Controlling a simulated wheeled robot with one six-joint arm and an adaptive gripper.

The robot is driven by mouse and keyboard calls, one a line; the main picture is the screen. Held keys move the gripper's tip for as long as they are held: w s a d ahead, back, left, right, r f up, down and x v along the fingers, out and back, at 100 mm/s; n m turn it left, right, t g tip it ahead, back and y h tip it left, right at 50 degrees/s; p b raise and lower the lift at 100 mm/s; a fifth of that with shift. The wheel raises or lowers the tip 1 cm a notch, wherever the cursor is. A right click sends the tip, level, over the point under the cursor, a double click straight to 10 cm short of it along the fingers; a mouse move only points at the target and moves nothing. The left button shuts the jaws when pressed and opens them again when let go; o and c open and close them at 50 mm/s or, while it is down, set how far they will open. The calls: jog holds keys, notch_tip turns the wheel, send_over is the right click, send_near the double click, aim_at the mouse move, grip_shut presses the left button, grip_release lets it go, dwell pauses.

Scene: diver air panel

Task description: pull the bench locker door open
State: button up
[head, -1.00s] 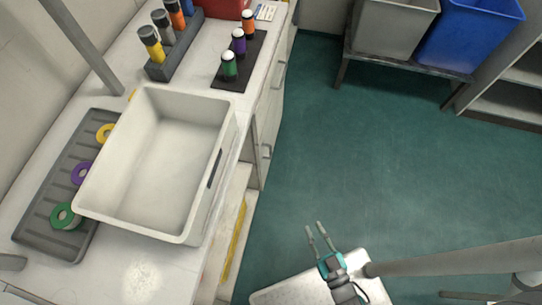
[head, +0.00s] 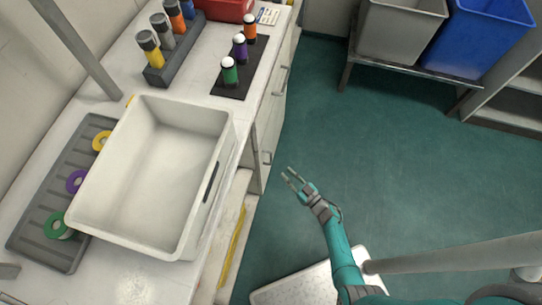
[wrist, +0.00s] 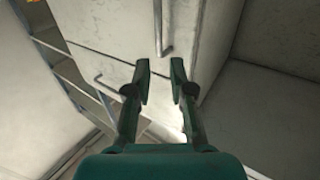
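The pale bench front (head: 273,115) has two bar handles in the head view. The nearer handle (head: 267,157) sits low, and a farther handle (head: 283,80) sits beyond it. The wrist view shows pale front panels (wrist: 205,30) with one bar handle (wrist: 162,35) above the fingers and another handle (wrist: 110,88) to their left. I cannot tell which panel is the locker door; both look shut. My gripper (head: 287,174) is open and empty, to the right of the nearer handle and apart from it. Its spread fingers also show in the wrist view (wrist: 160,80).
A white bin (head: 150,175) stands on the bench beside a grey tray with rings (head: 55,205). Coloured bottles (head: 235,55) stand farther back. Grey and blue tubs (head: 400,30) sit on a rack at the back right. The green floor (head: 380,150) is clear.

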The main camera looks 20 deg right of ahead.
aim_at(271, 156)
jog(key=x, duration=1.1)
jog(key=shift+w+d+f, duration=0.1)
grip_shut()
